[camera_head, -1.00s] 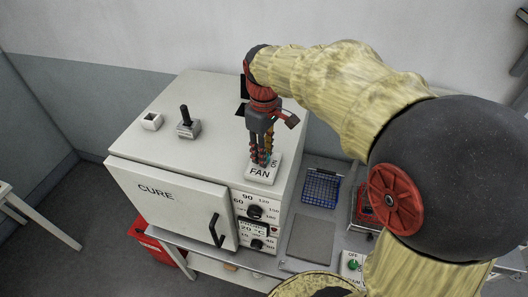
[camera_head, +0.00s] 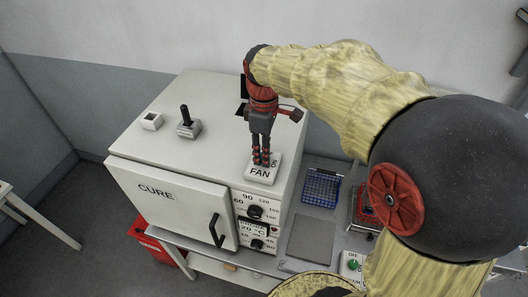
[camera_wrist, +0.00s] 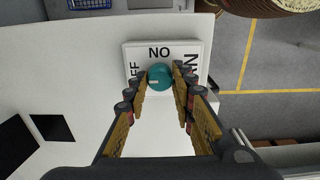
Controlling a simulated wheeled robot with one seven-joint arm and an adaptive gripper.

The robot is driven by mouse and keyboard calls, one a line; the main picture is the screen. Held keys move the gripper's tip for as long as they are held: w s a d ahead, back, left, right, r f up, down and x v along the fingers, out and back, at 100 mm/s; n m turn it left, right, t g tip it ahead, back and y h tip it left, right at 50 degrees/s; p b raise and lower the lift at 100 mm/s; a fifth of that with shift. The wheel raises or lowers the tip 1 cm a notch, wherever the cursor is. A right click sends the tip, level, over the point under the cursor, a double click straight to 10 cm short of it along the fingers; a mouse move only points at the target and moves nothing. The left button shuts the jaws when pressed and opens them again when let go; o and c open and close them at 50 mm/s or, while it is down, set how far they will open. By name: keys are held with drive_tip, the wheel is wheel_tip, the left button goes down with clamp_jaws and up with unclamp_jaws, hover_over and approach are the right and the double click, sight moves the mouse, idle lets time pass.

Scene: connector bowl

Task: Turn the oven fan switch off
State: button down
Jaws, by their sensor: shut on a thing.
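The fan switch is a teal round knob (camera_wrist: 159,77) on a white plate (camera_wrist: 133,50) lettered FAN, ON and OFF. In the head view the plate (camera_head: 262,172) sits on top of the oven (camera_head: 215,105) near its front right corner. In the wrist view a pale mark lies on the left half of the knob, on the side of the OFF lettering, which is partly cut off from view. My gripper (camera_wrist: 159,82) points down and is shut on the knob, with one finger on each side. In the head view (camera_head: 261,162) its fingers hide the knob.
A blue basket (camera_head: 321,187) and a grey tray (camera_head: 309,238) lie to the right. The wall is behind the oven.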

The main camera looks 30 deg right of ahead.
drive_tip(key=c, duration=1.5)
unclamp_jaws()
drive_tip(key=shift+c, duration=0.2)
drive_tip(key=shift+o, duration=0.2)
drive_tip(key=shift+r, duration=0.1)
wheel_tip(320, 180, up, 12)
